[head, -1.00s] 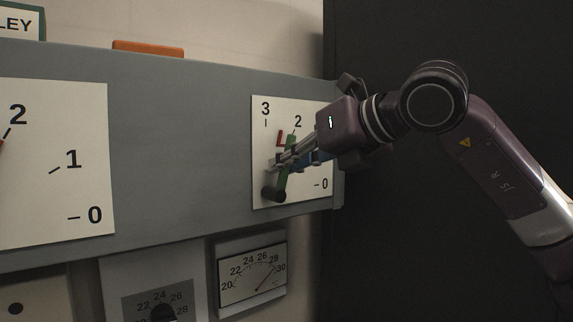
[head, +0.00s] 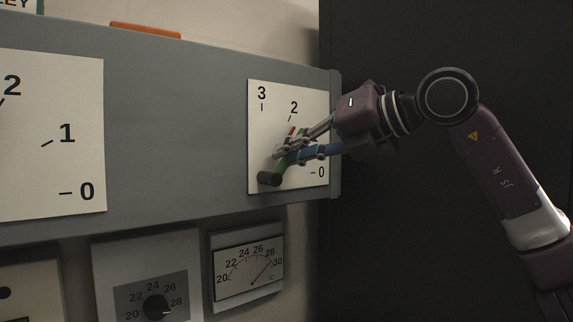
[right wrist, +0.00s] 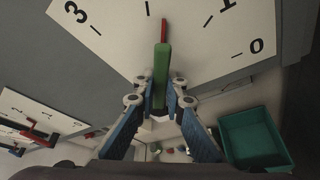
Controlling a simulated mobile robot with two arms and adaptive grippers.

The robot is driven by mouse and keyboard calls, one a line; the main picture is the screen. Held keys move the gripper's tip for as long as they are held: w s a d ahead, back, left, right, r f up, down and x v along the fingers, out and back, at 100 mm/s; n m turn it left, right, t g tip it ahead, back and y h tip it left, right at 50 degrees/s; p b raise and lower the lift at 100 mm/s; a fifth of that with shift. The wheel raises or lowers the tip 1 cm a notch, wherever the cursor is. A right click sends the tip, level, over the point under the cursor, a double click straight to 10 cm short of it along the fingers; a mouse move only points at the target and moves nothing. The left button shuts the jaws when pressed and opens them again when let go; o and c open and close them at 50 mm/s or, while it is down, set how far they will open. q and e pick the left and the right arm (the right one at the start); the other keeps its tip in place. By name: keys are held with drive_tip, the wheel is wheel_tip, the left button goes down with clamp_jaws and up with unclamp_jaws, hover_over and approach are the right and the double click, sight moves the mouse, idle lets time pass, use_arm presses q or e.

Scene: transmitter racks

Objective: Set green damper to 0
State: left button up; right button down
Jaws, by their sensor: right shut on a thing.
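The green damper is a green lever (head: 282,166) with a red tip (right wrist: 164,31), on a white dial plate (head: 258,130) marked 3, 2 and 0 in the head view. Its dark pivot (head: 270,179) is at the plate's lower left. In the right wrist view the green lever (right wrist: 161,75) points between the 2 tick and the 1, nearer the 2 tick. My right gripper (right wrist: 161,103) is shut on the lever, its blue-padded fingers on both sides. In the head view its fingers (head: 288,151) cover part of the lever and the 1. My left gripper is out of view.
Another dial plate (head: 75,110) is on the left of the same grey panel (head: 170,130). Below are a rotary knob (head: 156,307) and a thermometer gauge (head: 248,272). A teal crate (right wrist: 255,138) shows low in the right wrist view. An orange object (head: 146,30) lies on top of the panel.

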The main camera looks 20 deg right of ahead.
drive_tip(key=f+m+y+b, duration=0.1)
drive_tip(key=d+f+m+b, duration=0.1)
drive_tip(key=b, duration=0.1)
drive_tip(key=m+y+b, duration=0.1)
drive_tip(key=m+b, duration=0.1)
drive_tip(key=shift+w+d+f+y, duration=0.3)
drive_tip(key=shift+f, duration=0.1)
drive_tip(key=m+b, duration=0.1)
drive_tip(key=f+m+y+b, duration=0.1)
drive_tip(key=shift+d+f+m+t+b, duration=0.2)
drive_tip(key=shift+m+t+b, duration=0.1)
drive_tip(key=shift+t+b, duration=0.1)
drive_tip(key=shift+f+m+t+b, duration=0.2)
drive_tip(key=shift+m+t+b, duration=0.1)
drive_tip(key=shift+m+b, duration=0.55)
drive_tip(key=shift+y, duration=0.3)
drive_tip(key=c, duration=2)
unclamp_jaws()
drive_tip(key=shift+o, duration=0.2)
drive_tip(key=v, duration=1.2)
drive_tip(key=shift+w, duration=0.1)
